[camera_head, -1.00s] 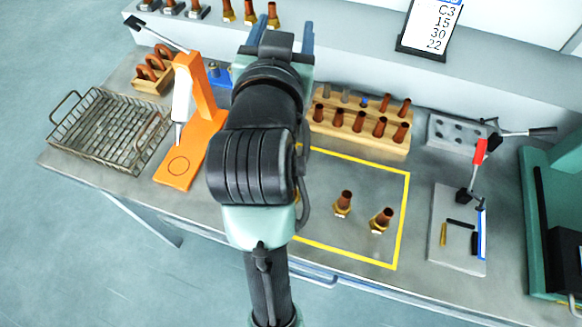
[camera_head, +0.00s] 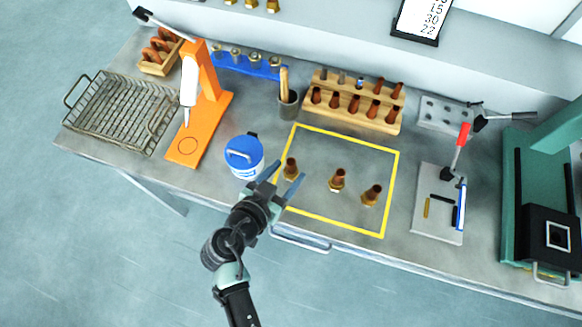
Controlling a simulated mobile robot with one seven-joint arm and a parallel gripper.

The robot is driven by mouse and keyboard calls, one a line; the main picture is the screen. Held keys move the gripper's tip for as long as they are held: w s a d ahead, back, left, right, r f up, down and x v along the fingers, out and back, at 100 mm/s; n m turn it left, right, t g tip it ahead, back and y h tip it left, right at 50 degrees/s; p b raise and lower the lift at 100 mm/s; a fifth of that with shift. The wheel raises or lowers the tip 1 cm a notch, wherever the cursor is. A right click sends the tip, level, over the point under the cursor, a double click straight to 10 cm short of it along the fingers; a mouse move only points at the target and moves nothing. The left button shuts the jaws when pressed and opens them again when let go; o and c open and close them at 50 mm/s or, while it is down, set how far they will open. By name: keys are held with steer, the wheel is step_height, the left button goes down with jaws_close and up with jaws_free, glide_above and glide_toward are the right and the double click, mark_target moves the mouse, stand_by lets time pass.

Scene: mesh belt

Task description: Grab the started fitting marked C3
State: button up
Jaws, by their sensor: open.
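Three fittings, each a copper stub in a brass hex base, stand inside a yellow outlined square (camera_head: 350,148) on the bench: a left one (camera_head: 290,168), a middle one (camera_head: 337,180) and a right one (camera_head: 371,195). Their markings are too small to read, so I cannot tell which is C3. My gripper (camera_head: 289,171) is open and empty, coming from the front left. Its two fingertips show on either side of the left fitting; I cannot tell their height or any contact. The fingers hide part of the square's left edge.
A blue-lidded tub (camera_head: 243,156) stands close left of my gripper. A wooden rack (camera_head: 352,118) of copper stubs and a cup (camera_head: 287,104) stand behind the square. A wire basket (camera_head: 120,112) and orange stand (camera_head: 205,110) are left; a lever fixture (camera_head: 438,203) and green press (camera_head: 545,190) right.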

steer(key=shift+p+x, duration=0.9)
steer(key=shift+x, duration=2.5)
steer(key=shift+w+a+r, duration=0.1)
steer(key=shift+w+a, duration=0.05)
jaws_close()
